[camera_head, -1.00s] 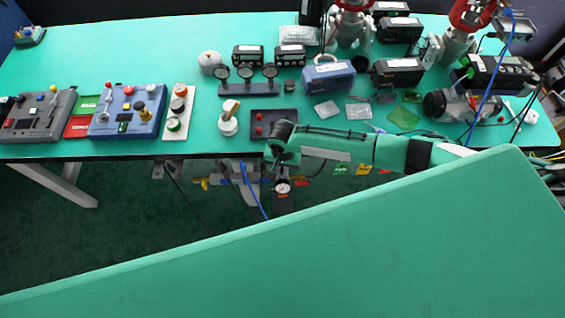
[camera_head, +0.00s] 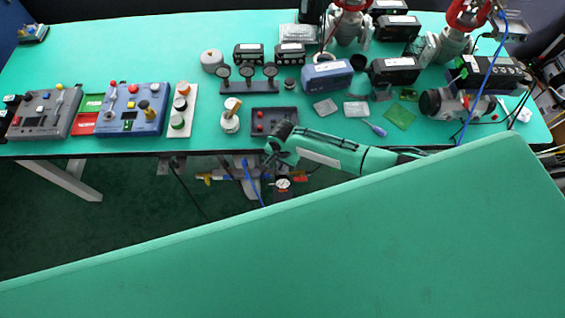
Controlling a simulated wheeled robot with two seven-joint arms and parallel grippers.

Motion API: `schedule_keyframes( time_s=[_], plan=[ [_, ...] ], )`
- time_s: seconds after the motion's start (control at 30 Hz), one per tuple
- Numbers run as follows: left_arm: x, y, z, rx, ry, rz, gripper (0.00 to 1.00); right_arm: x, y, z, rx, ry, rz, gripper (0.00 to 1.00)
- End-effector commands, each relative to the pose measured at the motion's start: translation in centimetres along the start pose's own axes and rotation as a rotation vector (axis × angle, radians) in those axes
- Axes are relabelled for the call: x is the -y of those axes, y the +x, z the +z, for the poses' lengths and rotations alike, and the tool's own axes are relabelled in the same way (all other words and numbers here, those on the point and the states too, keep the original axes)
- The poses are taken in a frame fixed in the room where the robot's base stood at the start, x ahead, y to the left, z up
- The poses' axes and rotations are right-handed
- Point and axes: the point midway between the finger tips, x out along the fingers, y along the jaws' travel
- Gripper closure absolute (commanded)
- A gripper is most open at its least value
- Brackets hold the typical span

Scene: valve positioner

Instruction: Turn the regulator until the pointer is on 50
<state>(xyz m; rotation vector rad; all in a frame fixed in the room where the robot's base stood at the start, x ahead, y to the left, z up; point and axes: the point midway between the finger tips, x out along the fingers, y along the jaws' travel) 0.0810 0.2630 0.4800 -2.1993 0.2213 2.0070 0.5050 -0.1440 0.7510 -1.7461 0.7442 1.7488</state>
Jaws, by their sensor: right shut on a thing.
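The regulator (camera_head: 245,183) hangs below the front edge of the green table, with yellow and blue fittings at its sides. Its round white gauge (camera_head: 283,184) faces up; the pointer and numbers are too small to read. My right arm comes in from the right, low along the table's front edge. My right gripper (camera_head: 270,161) points down at that edge, just above the gauge, and is shut on the regulator's upper part. Its fingertips and the grip itself are mostly hidden. My left gripper is not in view.
The green table (camera_head: 120,45) holds control boxes at left, a dark tray (camera_head: 282,114) with red knobs near the wrist, and a row of gauges (camera_head: 248,85). A blue screwdriver (camera_head: 377,129) lies right of the arm. Red-wheeled valves stand at back right. A blue cable hangs beside the regulator.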

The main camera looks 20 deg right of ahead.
Motion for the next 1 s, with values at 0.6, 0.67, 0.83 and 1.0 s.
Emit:
schedule_keyframes(
  time_s=[0.6,0.67,0.83,1.0],
  plan=[
    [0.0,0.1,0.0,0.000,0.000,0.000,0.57,0.0,-0.5,-0.1,-0.001,-0.001,-0.001,0.69],
    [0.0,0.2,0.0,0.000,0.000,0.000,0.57,0.0,-1.1,-0.1,-0.001,0.000,-0.002,0.69],
    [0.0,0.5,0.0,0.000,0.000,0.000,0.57,0.0,-3.7,-0.1,-0.001,-0.001,-0.003,0.69],
    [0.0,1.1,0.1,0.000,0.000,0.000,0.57,0.1,-7.2,-0.1,-0.001,-0.002,-0.004,0.69]
  ],
)
